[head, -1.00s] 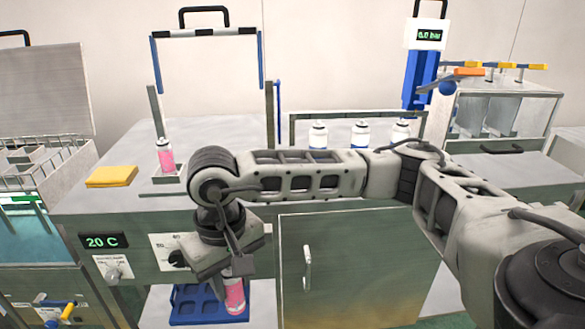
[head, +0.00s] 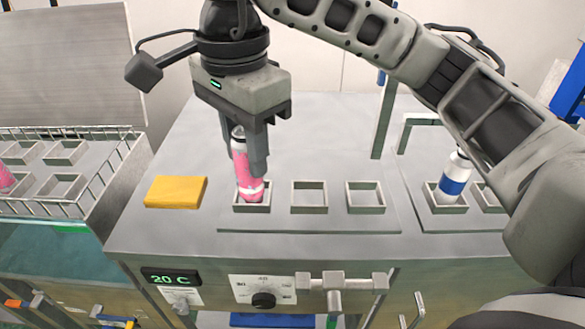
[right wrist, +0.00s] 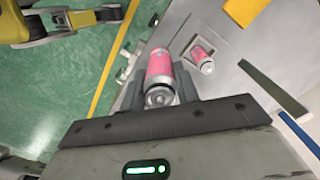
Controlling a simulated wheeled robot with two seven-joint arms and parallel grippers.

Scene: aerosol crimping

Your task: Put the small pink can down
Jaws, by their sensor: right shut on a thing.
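My right gripper (head: 243,150) is shut on a small pink can (head: 246,165), which hangs nearly upright with a slight tilt. In the head view the can covers most of the left square nest (head: 252,207) on the bench. In the right wrist view the held can (right wrist: 159,72) lies between the fingers, over the bench's front edge and green floor. That view also shows a second pink can (right wrist: 202,56) standing in a nest, apart from the held one. In the head view this second can is hidden or not distinguishable behind the held one. My left gripper is out of view.
A yellow pad (head: 175,192) lies left of the nests. Two empty nests (head: 309,196) (head: 365,196) are to the right. A white and blue can (head: 454,178) stands further right. A wire-railed rack (head: 60,195) at the left has empty nests and part of a pink can (head: 6,180).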

